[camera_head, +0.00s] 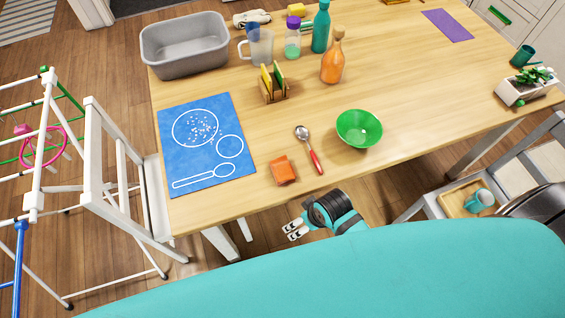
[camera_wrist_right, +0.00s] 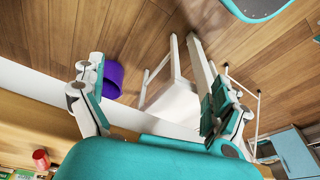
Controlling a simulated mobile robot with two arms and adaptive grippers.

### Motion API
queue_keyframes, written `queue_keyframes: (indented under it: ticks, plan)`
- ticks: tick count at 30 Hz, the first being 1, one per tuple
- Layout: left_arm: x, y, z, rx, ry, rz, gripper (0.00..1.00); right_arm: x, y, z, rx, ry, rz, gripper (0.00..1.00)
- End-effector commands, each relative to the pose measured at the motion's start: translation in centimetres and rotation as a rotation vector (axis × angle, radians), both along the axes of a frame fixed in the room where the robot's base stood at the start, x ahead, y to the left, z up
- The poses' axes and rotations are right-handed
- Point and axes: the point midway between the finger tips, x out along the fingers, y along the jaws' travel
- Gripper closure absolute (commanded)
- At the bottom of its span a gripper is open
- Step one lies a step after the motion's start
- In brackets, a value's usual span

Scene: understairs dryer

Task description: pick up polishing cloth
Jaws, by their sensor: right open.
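A small folded orange cloth (camera_head: 283,170), which looks like the polishing cloth, lies on the wooden table (camera_head: 400,82) close to its front edge. It lies between the blue placemat (camera_head: 208,146) and a spoon with a red handle (camera_head: 309,149). My right gripper (camera_head: 292,229) is just off the front edge of the table, a little in front of the cloth and apart from it. In the right wrist view the right gripper (camera_wrist_right: 155,96) is wide open with nothing between its fingers. The cloth does not show in that view. My left gripper is in neither view.
A green bowl (camera_head: 360,128) stands right of the spoon. A toast rack (camera_head: 273,84), an orange bottle (camera_head: 333,62) and a grey tub (camera_head: 185,42) stand farther back. A white chair (camera_head: 115,165) is at the table's left end; a purple bin (camera_wrist_right: 113,79) is on the floor.

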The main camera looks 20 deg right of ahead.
Motion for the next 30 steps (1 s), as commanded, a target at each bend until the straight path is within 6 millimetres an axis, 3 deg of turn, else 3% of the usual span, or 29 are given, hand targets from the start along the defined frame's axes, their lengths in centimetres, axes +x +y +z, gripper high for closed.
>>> queue_keyframes:
  ticks: [1,9,13,21,30]
  plan:
    - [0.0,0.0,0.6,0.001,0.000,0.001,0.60,0.3,0.3,2.4,0.006,-0.012,0.010,0.00]
    - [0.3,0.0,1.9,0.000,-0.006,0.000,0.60,0.7,1.7,11.8,0.027,-0.046,0.083,0.00]
    - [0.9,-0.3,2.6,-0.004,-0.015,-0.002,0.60,1.3,3.6,16.9,0.044,-0.067,0.200,0.00]
    - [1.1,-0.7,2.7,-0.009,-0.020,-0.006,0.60,3.4,7.4,19.6,0.037,-0.059,0.485,0.00]
    - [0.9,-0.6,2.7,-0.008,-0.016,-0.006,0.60,7.2,9.8,21.4,-0.068,-0.013,0.853,0.00]
